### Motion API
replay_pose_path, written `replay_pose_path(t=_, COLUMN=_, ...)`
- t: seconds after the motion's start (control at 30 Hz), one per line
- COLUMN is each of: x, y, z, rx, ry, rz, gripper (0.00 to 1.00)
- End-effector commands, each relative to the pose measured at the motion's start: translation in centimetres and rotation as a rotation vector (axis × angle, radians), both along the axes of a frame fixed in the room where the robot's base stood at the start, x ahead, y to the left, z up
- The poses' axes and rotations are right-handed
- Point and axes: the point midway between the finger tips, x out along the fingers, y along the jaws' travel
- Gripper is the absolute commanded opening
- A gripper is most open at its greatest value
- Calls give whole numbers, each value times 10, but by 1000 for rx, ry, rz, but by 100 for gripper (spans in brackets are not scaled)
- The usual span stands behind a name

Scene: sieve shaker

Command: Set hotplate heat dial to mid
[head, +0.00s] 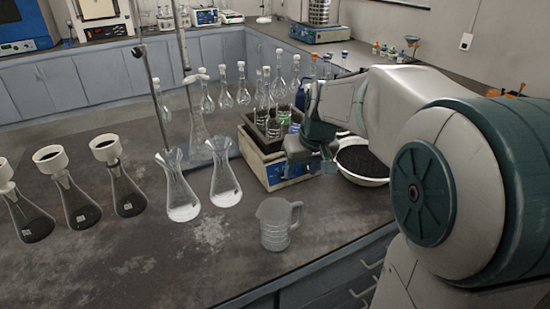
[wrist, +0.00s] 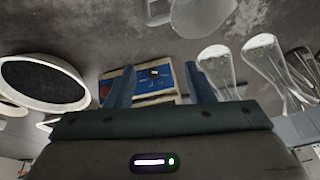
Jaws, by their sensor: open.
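The hotplate (head: 252,160) is a boxy unit with a cream front and a blue panel, standing mid-bench with glassware on top. In the wrist view its blue panel (wrist: 147,84) shows between my fingers, with a small dark dial (wrist: 159,73) on it. The dial's setting is too small to read. My gripper (wrist: 160,70) is open and empty, its two fingers either side of the panel's right part. In the head view my gripper (head: 311,162) hangs at the hotplate's front right corner and hides part of the front. I cannot tell whether it touches anything.
A white bowl of dark grains (head: 361,181) stands close right of my gripper. A clear jug (head: 275,233) stands in front of the hotplate. Two tall flasks (head: 181,208) and several funnel-topped flasks (head: 78,208) stand left. Bench between jug and bowl is clear.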

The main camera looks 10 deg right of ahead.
Motion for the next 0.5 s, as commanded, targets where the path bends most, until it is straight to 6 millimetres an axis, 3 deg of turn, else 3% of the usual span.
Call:
replay_pose_path(t=0.03, x=24, y=-3, z=-8, rx=7, ry=-6, rz=12, gripper=48)
replay_pose_path(t=0.2, x=83, y=-12, z=-21, rx=23, ry=-39, rz=59, gripper=48)
replay_pose_path(t=0.3, x=105, y=-16, z=-27, rx=28, ry=-54, rz=78, gripper=48)
replay_pose_path(t=0.5, x=123, y=-18, z=-35, rx=32, ry=-66, rz=93, gripper=48)
